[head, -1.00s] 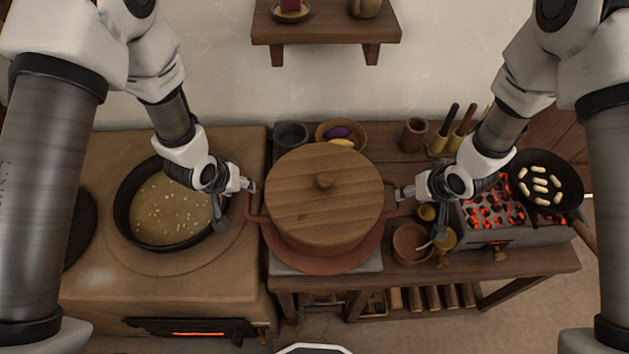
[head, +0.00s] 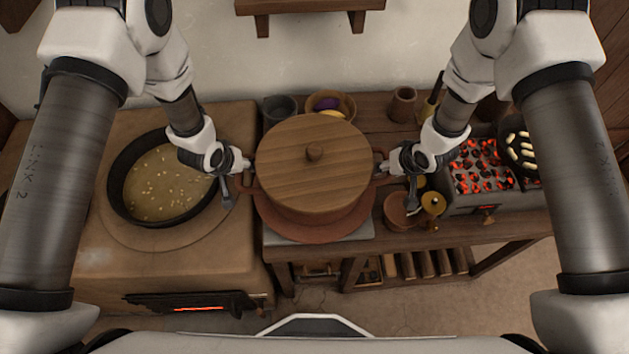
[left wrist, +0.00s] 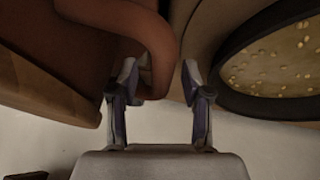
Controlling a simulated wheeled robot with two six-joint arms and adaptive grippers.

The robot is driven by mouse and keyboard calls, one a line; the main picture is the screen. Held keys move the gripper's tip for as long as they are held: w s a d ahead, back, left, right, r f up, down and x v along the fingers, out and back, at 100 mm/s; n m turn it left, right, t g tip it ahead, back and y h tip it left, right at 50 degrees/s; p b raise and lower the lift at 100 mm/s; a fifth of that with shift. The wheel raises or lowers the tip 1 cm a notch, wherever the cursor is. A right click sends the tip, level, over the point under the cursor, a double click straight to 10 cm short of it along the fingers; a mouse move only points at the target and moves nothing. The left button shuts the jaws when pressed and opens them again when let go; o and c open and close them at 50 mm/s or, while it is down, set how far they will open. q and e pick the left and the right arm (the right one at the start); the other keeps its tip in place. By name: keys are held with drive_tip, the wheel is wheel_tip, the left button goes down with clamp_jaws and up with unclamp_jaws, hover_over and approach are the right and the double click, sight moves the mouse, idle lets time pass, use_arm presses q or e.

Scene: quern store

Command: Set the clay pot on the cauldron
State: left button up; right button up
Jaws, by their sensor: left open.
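The clay pot (head: 326,214) is reddish brown, with a wide wooden lid (head: 290,180), and stands upright on the bench in the head view. The dark round cauldron (head: 112,190) with yellowish stew sits in the clay stove to its left; its rim also shows in the left wrist view (left wrist: 240,105). My left gripper (head: 243,166) is open at the pot's left handle (head: 247,192). In the left wrist view the handle (left wrist: 150,30) curves down between the open fingers (left wrist: 160,80). My right gripper (head: 382,167) is at the right handle; its fingers are too small to judge.
The clay stove top (head: 125,262) is bare in front of the cauldron. A glowing brazier (head: 482,172) and a pan of pale pieces (head: 517,150) are at right. A small bowl (head: 397,212) stands close to the pot's right. A wall shelf (head: 310,5) is above.

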use_arm(q)
drive_tip(key=shift+d, duration=0.1)
drive_tip(key=c, duration=0.3)
use_arm(e)
drive_tip(key=shift+d, duration=0.1)
drive_tip(key=c, duration=0.3)
use_arm(q)
clamp_jaws()
use_arm(e)
clamp_jaws()
use_arm(q)
drive_tip(key=shift+w, duration=0.1)
drive_tip(key=shift+r, duration=0.15)
use_arm(e)
drive_tip(key=shift+w+r, duration=0.1)
